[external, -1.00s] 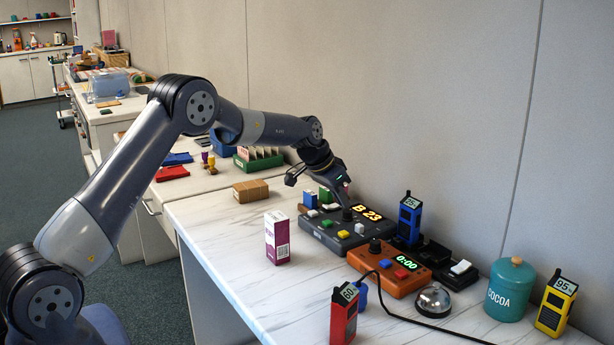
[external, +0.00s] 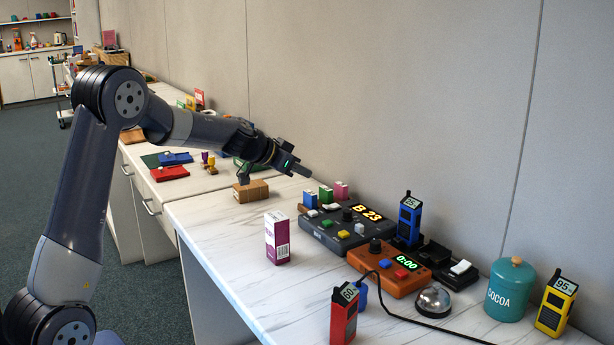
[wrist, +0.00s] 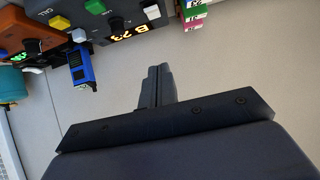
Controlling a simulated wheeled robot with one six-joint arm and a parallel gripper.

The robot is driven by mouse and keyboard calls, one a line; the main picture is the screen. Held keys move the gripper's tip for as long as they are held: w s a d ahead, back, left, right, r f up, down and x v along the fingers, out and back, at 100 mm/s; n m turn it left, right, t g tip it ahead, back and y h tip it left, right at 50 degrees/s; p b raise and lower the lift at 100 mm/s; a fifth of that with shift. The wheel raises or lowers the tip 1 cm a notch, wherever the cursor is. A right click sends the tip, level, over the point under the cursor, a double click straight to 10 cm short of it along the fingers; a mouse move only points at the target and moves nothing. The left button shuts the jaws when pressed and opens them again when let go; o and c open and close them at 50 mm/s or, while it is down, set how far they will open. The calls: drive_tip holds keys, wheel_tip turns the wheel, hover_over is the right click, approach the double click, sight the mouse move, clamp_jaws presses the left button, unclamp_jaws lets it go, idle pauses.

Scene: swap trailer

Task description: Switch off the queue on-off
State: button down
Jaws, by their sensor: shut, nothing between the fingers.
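The queue console (external: 330,238) is a dark grey box with an amber "B 23" display (external: 369,212), near the wall. On its top are a black knob (external: 347,214), a white rocker-like piece (external: 331,207) and small coloured buttons. I cannot read which control is marked on-off or how it is set. In the wrist view the console (wrist: 145,28) shows at the top, partly cut off, with its lit display. My gripper (external: 305,172) is shut and empty, raised above and left of the console, apart from it. Its closed fingers also show in the wrist view (wrist: 157,85).
An orange timer (external: 402,286) reading 0:00 stands right of the console. A blue handset (external: 409,218) stands behind it. Coloured boxes (external: 326,195) stand behind the console's left end. A purple-white carton (external: 277,238) stands in front.

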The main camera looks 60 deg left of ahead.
drive_tip(key=shift+w, duration=0.1)
drive_tip(key=p, duration=0.2)
hover_over(333, 206)
drive_tip(key=s, duration=0.3)
drive_tip(key=f, duration=0.5)
drive_tip(key=shift+w+d, duration=0.1)
drive_tip(key=shift+w, duration=0.15)
drive_tip(key=f, duration=0.3)
drive_tip(key=shift+s+f, duration=0.15)
drive_tip(key=shift+s, duration=0.05)
drive_tip(key=shift+s+f+b, duration=0.2)
drive_tip(key=shift+f+b, duration=0.15)
drive_tip(key=shift+f, duration=0.2)
drive_tip(key=shift+f, duration=0.1)
drive_tip(key=shift+f+b, duration=0.15)
drive_tip(key=shift+b, duration=0.6)
drive_tip(key=b, duration=0.3)
drive_tip(key=shift+f, duration=0.3)
